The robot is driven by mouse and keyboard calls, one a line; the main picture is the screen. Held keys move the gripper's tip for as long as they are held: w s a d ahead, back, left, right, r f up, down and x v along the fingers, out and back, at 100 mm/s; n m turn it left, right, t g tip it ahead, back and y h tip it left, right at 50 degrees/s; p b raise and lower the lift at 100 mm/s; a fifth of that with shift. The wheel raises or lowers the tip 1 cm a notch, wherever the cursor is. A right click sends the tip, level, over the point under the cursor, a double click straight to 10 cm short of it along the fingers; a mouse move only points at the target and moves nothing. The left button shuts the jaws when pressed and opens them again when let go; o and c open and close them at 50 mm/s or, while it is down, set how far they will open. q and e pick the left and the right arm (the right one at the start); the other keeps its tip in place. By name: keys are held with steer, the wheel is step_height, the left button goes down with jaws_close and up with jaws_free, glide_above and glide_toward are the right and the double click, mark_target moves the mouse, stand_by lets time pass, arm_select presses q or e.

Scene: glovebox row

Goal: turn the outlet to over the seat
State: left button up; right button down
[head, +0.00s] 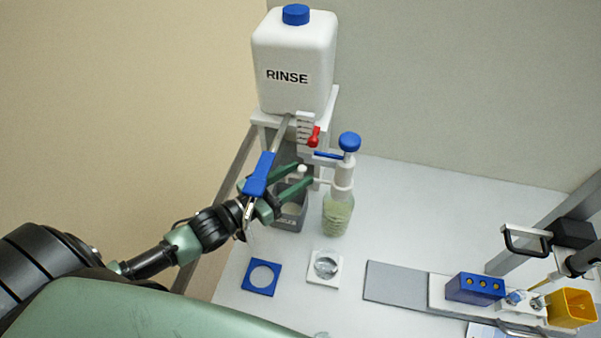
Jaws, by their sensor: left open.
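The outlet, a grey metal pipe with a blue sleeve (260,174), slopes down and left from under the white RINSE tank (293,65). Its lower end hangs near my left wrist, partly hidden by it. A blue square plate with a round hole (262,277) lies on the table below. A white square plate (325,266) holding a clear round dish lies to its right. I cannot tell which is the seat. My left gripper (304,174) is open, its green fingers pointing right past the pipe, near a small white knob. Contact is unclear. My right gripper is out of view.
A pump bottle (338,212) with a blue top stands just right of the fingers. A dark grey cup (290,214) stands behind them. A red tap lever (314,137) is under the tank. A blue block (475,288) and yellow bin (571,307) are at right.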

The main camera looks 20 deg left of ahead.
arm_select(q)
steer(key=b+v, duration=0.1)
steer(key=v, duration=0.5)
steer(key=shift+s, duration=0.15)
stand_by(0.4)
